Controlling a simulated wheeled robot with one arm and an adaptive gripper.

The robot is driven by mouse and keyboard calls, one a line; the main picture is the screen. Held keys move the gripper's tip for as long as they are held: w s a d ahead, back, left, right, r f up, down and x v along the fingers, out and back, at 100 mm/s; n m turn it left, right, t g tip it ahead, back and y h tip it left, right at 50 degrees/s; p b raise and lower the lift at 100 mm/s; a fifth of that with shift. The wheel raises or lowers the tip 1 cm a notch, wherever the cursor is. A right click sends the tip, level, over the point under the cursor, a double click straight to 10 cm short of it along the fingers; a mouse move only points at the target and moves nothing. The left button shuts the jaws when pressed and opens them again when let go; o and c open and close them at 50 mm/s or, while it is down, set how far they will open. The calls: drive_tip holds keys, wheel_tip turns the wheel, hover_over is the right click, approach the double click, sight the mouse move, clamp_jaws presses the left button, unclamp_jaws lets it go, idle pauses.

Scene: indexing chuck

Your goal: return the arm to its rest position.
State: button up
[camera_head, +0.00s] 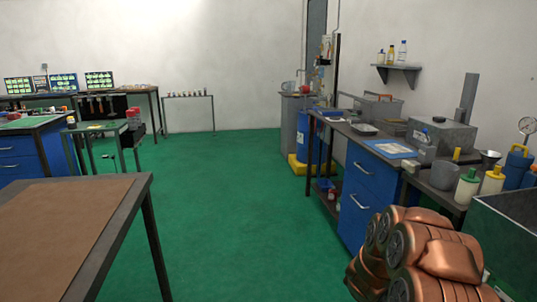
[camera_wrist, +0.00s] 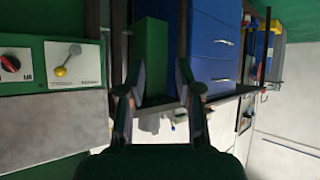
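My gripper (camera_wrist: 157,92) shows in the wrist view with its two dark fingers spread apart. Nothing is visibly clamped between the fingertips. A green box-like shape (camera_wrist: 154,55) shows between and beyond them; I cannot tell its distance, but the fingers do not appear closed on it. In the head view my copper-coloured arm is folded at the lower right, and the gripper itself is out of sight there.
In the wrist view a green panel with a red knob (camera_wrist: 10,64) and a yellow-tipped lever (camera_wrist: 62,71) lies left; blue drawers (camera_wrist: 213,55) lie right. In the head view a brown-topped table (camera_head: 70,225) stands front left, a cluttered workbench (camera_head: 350,130) right. Green floor (camera_head: 225,210) between is clear.

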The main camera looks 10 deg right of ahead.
drive_tip(key=s+a+r+n+y, duration=0.15)
drive_tip(key=a+r+y, duration=0.25)
drive_tip(key=a, duration=0.6)
drive_tip(key=s+a+r+n+y, duration=0.1)
drive_tip(key=a+r+n+y, duration=0.25)
drive_tip(key=a, duration=0.75)
drive_tip(key=s+a+r+n+g+y, duration=0.1)
drive_tip(key=s+a+r+g+y, duration=0.15)
drive_tip(key=s+a, duration=0.45)
drive_tip(key=s+r+n+g+h, duration=0.1)
drive_tip(key=s+r+n+g, duration=0.2)
drive_tip(key=s, duration=1.3)
drive_tip(key=s+r+g, duration=0.3)
drive_tip(key=s+g, duration=0.2)
drive_tip(key=s, duration=1.2)
wheel_tip(320, 180, up, 15)
drive_tip(key=w+t+p, duration=0.1)
drive_tip(key=p, duration=1.3)
drive_tip(key=shift+f, duration=0.15)
